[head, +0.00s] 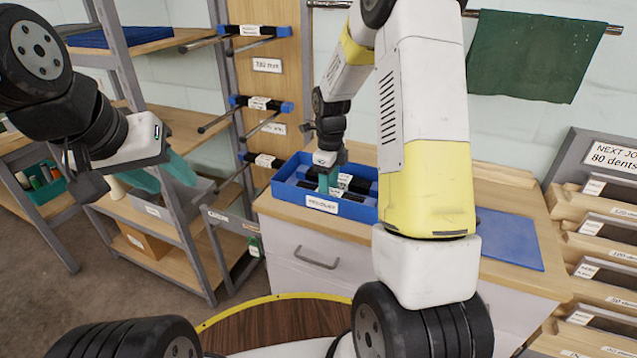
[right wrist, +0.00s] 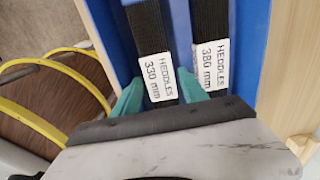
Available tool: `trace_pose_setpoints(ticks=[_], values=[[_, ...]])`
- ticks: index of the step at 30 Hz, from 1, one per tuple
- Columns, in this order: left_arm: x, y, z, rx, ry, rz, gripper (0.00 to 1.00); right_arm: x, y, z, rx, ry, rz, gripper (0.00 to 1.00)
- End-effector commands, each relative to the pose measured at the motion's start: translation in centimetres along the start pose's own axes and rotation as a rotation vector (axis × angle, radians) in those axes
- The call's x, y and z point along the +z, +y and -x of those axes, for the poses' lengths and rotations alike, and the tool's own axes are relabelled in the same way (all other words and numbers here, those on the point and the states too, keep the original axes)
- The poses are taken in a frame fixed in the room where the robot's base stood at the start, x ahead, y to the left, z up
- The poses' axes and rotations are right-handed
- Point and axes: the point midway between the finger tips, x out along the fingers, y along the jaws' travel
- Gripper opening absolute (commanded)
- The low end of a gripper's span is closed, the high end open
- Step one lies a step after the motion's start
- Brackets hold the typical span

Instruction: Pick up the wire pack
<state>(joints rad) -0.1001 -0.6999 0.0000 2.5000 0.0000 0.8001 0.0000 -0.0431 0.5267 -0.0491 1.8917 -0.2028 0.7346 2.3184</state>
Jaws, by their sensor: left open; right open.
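Dark wire packs lie in a blue bin (head: 289,192) on the cabinet top. In the right wrist view, one pack labelled HEDDLES 330 mm (right wrist: 156,75) lies beside another labelled HEDDLES 380 mm (right wrist: 211,68). My right gripper (head: 330,180) points down into the bin. Its teal fingers (right wrist: 160,94) are open, one on each side of the 330 mm pack; I cannot tell whether they touch it. The fingertips are partly hidden. My left gripper (head: 163,174) is open and empty, in the air before the grey shelving at the left.
A blue mat (head: 508,239) lies on the cabinet top (head: 432,232) right of the bin. A wooden rack (head: 600,240) with labelled slots stands at the far right. Grey shelving (head: 165,200) stands at the left. A round wooden-topped piece with a yellow rim (head: 275,310) is low in front.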

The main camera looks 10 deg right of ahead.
Motion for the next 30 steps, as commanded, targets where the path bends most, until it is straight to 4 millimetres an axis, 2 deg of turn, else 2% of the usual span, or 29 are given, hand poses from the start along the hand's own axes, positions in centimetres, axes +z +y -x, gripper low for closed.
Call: trace_pose_setpoints(ticks=[4, 11, 14, 19, 30], values=[[0.00, 0.00, 0.00, 0.000, 0.000, 0.000, 0.46, -0.02, 0.03, -1.56, 0.001, 0.001, 0.000, 0.51], [0.00, 0.00, 0.00, 0.000, 0.000, 0.000, 0.46, 0.02, 0.01, -1.74, 0.000, 0.000, 0.001, 0.51], [0.00, 0.00, 0.00, 0.000, 0.000, 0.000, 0.46, 0.02, 0.01, -1.72, 0.000, 0.000, 0.001, 0.35], [0.00, 0.00, 0.00, 0.000, 0.000, 0.000, 0.46, 0.03, 0.01, -1.70, 0.000, 0.000, 0.001, 0.02], [0.00, 0.00, 0.00, 0.000, 0.000, 0.000, 0.46, 0.07, -0.04, -1.50, -0.002, -0.002, 0.001, 0.00]])
